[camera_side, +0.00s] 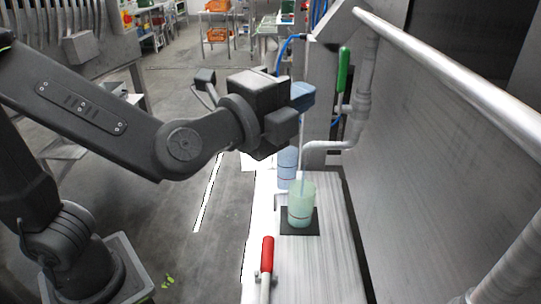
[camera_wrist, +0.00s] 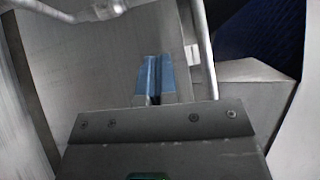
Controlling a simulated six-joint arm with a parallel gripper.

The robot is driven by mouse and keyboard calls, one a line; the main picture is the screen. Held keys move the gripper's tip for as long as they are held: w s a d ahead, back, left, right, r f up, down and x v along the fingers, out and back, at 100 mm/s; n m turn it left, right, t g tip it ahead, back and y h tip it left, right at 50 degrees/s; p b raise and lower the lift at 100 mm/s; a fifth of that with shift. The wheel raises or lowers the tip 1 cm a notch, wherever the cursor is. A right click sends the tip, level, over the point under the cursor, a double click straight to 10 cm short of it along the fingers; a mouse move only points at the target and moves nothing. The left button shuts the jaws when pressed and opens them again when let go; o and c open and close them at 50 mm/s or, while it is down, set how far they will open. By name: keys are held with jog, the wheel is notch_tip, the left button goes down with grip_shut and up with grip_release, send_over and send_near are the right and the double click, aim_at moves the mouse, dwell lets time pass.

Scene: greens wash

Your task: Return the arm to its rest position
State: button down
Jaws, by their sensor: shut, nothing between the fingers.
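My gripper (camera_side: 303,96) is at the end of my arm, raised above the pale work surface (camera_side: 325,255). Its blue fingers are together in the wrist view (camera_wrist: 153,78), with nothing seen between them. In the side view, a translucent green cup (camera_side: 301,208) stands upright on a black square mat (camera_side: 287,229) below the gripper. A thin pale rod (camera_side: 304,160) rises from the cup toward the gripper; I cannot tell if they touch. A blue translucent container (camera_side: 287,168) stands behind the cup.
A red-handled lever (camera_side: 267,254) stands at the near edge of the surface. A green handle (camera_side: 344,70) and metal pipe (camera_side: 362,105) are at the right, beside a steel wall (camera_side: 440,150). The floor (camera_side: 205,240) left of the surface is mostly clear.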

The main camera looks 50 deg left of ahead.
jog(key=s+a+f+n+g, duration=1.3)
jog(key=a+n, duration=0.2)
jog(key=n, duration=0.3)
jog(key=shift+s+a+f+n, duration=0.2)
jog(key=shift+s+a+n, duration=0.1)
jog(key=shift+n, duration=0.1)
